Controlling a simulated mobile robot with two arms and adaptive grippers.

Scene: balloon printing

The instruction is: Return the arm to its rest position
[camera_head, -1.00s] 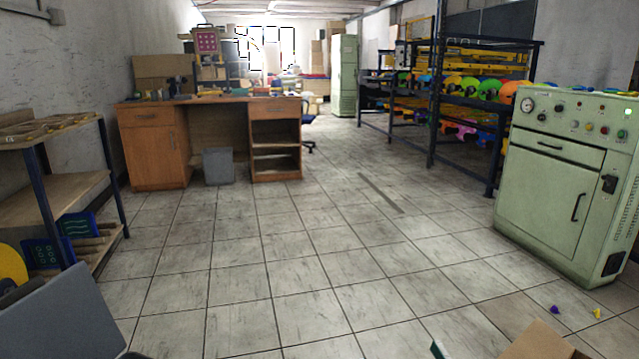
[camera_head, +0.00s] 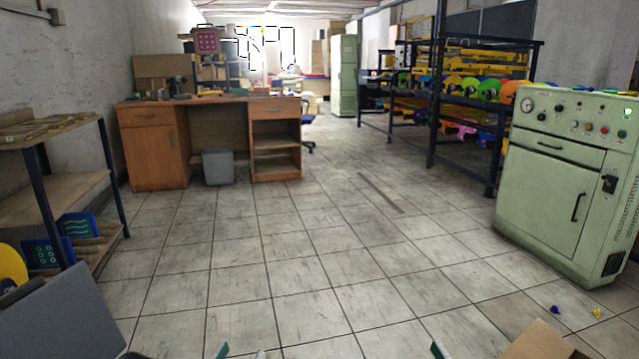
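Only a small part of my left gripper (camera_head: 241,353) shows, at the bottom edge left of centre. I see a teal piece and a pale grey tip beside it, with the rest cut off by the frame. Nothing held shows there, and whether it is open or shut is unclear. Another small teal piece (camera_head: 437,349) at the bottom edge right of centre seems to be part of my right gripper. Its fingers are out of view.
A cardboard box (camera_head: 541,341) is at the bottom right. A grey panel (camera_head: 62,318) fills the lower left corner. A green machine (camera_head: 552,190) stands right, a wooden desk (camera_head: 153,155) back left, shelves (camera_head: 52,190) left.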

